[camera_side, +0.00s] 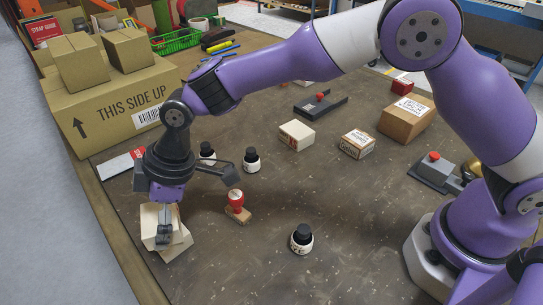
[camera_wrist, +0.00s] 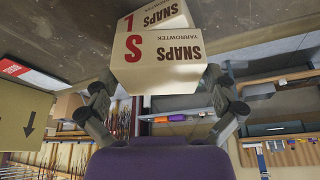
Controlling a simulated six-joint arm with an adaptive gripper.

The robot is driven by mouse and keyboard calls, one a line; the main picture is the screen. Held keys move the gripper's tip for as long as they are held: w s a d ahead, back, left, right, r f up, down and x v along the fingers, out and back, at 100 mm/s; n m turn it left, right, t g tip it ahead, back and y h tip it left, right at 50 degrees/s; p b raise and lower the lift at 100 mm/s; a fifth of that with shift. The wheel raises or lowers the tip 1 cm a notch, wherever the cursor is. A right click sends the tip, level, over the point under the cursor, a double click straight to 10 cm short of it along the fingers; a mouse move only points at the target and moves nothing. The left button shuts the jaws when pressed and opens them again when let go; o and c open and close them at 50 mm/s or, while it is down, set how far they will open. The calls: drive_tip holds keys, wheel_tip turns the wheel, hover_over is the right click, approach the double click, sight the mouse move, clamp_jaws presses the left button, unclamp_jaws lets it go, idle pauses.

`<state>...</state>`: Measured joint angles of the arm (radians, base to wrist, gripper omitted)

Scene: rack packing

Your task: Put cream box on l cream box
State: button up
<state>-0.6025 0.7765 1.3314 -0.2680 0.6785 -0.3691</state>
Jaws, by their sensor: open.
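A cream box marked S SNAPS (camera_wrist: 158,62) is nearest in the wrist view. A cream box marked L SNAPS (camera_wrist: 150,22) is just beyond it, turned at a slight angle to it. In the side view the upper cream box (camera_side: 150,219) lies on the lower cream box (camera_side: 180,246), twisted and with a lower corner showing. My gripper (camera_side: 164,222) points down over the pair; one finger hangs in front of the upper box. In the wrist view its open fingers (camera_wrist: 160,104) stand on both sides of the S box, seemingly clear of it.
A large carton (camera_side: 112,112) with smaller cartons on it stands behind my gripper. Another cream box (camera_side: 296,135) and a labelled box (camera_side: 356,144) lie farther back. The table front is mostly clear.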

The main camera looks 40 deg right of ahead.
drive_tip(key=shift+r, duration=0.15)
drive_tip(key=v, duration=1.2)
drive_tip(key=s+d+r+m+t+h, duration=0.1)
drive_tip(key=d+r+m, duration=0.15)
drive_tip(key=d, duration=0.35)
drive_tip(key=s+d+r+m+t, duration=0.1)
drive_tip(key=s+d+r+m, duration=0.15)
drive_tip(key=d, duration=0.35)
drive_tip(key=s+d+f+m+t+h, duration=0.1)
drive_tip(key=s+d+f+m+h, duration=0.2)
drive_tip(key=s+d+m, duration=0.5)
drive_tip(key=s+d, duration=0.2)
drive_tip(key=d, duration=0.4)
drive_tip(key=shift+d+t, duration=0.35)
drive_tip(key=shift+t, duration=0.05)
drive_tip(key=shift+f, duration=0.1)
drive_tip(key=c, duration=0.7)
drive_tip(key=shift+o, duration=0.2)
drive_tip(key=shift+w, duration=0.1)
